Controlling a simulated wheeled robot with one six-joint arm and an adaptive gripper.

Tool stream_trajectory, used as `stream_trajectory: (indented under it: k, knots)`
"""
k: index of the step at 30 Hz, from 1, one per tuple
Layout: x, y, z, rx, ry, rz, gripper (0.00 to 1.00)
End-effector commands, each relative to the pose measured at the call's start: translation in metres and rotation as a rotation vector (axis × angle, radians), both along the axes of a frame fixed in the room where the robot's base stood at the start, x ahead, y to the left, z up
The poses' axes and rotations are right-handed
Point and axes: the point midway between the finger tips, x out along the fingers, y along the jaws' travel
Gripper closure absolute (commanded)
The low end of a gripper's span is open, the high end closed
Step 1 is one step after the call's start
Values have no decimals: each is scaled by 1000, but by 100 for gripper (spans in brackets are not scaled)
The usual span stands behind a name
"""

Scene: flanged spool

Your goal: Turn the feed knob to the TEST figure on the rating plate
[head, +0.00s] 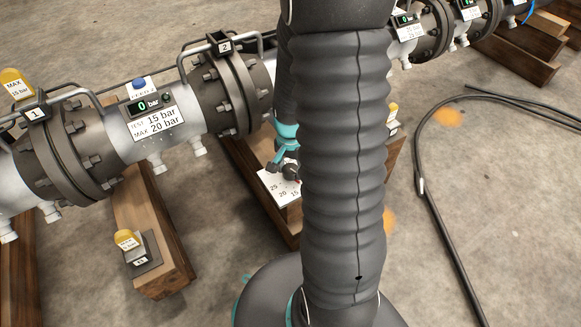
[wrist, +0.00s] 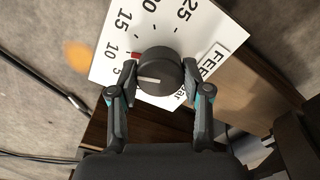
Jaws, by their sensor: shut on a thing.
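The feed knob (wrist: 160,70) is dark and round, with a white line that points left, near the 5 on its white dial plate (wrist: 211,24). A red mark sits at the knob's upper left edge, beside the 10. The dial also shows 15, 20 and 25. My gripper (wrist: 159,84) has a finger on each side of the knob and is shut on it. In the head view, my arm partly hides the dial plate (head: 274,188) and gripper. The rating plate (head: 157,123) on the pipe spool reads TEST 15 bar, MAX 20 bar.
A green display (head: 142,106) above the rating plate reads 0 bar. Flanges (head: 240,88) with bolts and handles flank the spool. Wooden supports (head: 150,225) stand below; one bears a small yellow-tagged block (head: 139,250). A black hose (head: 437,220) lies on the floor at right.

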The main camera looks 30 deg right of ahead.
Motion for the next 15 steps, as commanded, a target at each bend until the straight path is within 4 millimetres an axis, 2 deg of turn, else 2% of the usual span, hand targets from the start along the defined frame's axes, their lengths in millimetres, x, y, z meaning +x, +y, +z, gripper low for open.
stream_trajectory:
  k: [14,15]
  knots:
    - [-2,1,-1,2,5,-12,87]
    - [-2,1,-1,2,5,-12,44]
